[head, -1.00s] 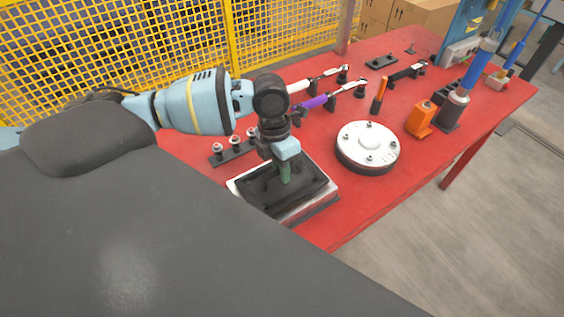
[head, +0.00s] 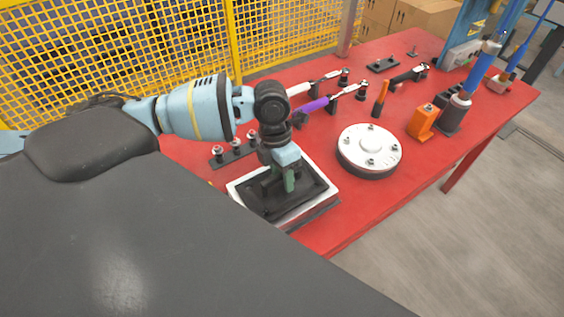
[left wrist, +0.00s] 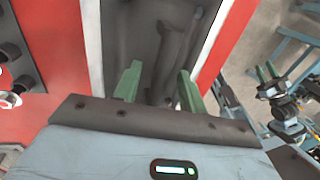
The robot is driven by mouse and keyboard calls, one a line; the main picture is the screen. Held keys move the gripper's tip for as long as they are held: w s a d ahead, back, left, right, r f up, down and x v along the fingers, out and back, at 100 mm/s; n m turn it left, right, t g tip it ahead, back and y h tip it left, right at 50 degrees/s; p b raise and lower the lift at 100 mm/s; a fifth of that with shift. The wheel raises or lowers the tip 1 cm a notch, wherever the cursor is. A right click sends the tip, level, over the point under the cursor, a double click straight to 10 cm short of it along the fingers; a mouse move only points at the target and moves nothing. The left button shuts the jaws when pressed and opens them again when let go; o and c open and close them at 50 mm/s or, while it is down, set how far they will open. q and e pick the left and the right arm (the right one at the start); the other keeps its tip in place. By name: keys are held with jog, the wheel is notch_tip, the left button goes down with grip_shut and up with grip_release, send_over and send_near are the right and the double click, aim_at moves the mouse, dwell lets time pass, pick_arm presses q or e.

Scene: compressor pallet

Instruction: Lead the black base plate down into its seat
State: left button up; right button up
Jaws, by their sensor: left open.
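The black base plate (head: 309,194) lies within the white rim of its seat (head: 330,199) at the near edge of the red table. It looks low and roughly level, but I cannot tell whether it is fully down. My left gripper (head: 287,183) points down over the plate, open, with its green fingers close above or touching it. In the left wrist view the fingers (left wrist: 157,87) stand apart over the dark plate (left wrist: 160,45), between pale rim edges. My right gripper (left wrist: 266,73) shows small at the right of that view; its jaw state is unclear.
A round white-topped disc (head: 369,147) stands right of the seat. A dark strip with several studs (head: 233,152) lies to the left. Wrench-like tools, including a purple-handled one (head: 312,105), lie behind. An orange block (head: 423,121) stands further right. Yellow mesh fencing (head: 120,50) borders the back.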

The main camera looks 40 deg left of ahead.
pick_arm(q)
jog(key=v, duration=0.7)
jog(key=shift+r, duration=0.4)
dwell(0.6)
